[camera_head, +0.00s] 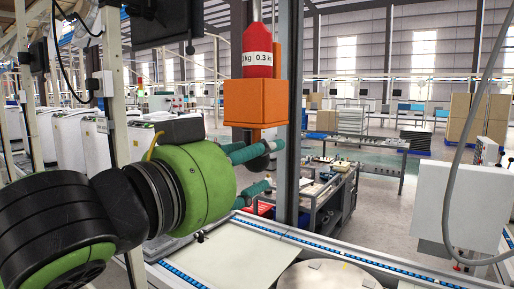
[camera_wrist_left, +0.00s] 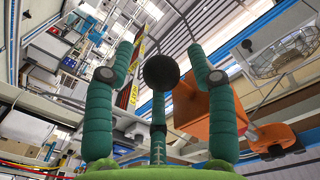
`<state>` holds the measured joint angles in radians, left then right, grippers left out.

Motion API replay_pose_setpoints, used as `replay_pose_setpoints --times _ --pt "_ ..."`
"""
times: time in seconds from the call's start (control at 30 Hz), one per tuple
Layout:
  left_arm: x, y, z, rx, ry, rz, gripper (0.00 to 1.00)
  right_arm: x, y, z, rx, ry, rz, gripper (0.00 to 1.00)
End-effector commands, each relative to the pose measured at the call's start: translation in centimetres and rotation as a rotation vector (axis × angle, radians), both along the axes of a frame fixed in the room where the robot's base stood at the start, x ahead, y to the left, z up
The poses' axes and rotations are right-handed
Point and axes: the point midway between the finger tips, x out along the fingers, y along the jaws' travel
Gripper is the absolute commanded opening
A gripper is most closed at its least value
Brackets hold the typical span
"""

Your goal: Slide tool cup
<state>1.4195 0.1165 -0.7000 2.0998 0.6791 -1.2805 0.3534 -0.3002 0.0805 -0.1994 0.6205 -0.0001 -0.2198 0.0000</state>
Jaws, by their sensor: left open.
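An orange box-shaped holder (camera_head: 255,103), which looks like the tool cup, hangs in front of a grey post. A red weight-like body (camera_head: 257,63) with a white label reading "0.3 kg" stands up from its top. My left gripper (camera_head: 268,165), green with teal fingers, is just below and in front of the holder. Its three fingers are spread open, with nothing between them. In the left wrist view the fingers (camera_wrist_left: 160,62) point away, and the orange holder (camera_wrist_left: 190,108) shows behind and beside the right finger. Contact between them cannot be told. My right gripper is out of view.
The grey upright post (camera_head: 289,120) stands close behind the holder. A table with a pale panel (camera_head: 233,250) and blue-edged rails lies below. A white cabinet (camera_head: 461,208) with a hanging grey cable is at the right. A grey tool cart (camera_head: 325,192) stands behind.

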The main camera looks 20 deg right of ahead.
Motion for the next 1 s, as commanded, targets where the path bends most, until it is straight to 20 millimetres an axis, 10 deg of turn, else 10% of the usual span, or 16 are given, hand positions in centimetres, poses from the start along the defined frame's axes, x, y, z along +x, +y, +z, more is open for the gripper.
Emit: replay_pose_setpoints --times 0.4,0.57,1.0 --pt "0.8 -1.0 -0.1 0.000 -0.001 0.000 0.56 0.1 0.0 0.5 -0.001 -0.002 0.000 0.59" --pt "0.8 -1.0 -0.1 0.000 -0.001 0.000 0.00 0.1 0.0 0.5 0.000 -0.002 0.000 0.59" --pt "0.8 -1.0 -3.2 0.000 -0.001 0.001 0.00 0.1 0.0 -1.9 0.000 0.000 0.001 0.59"
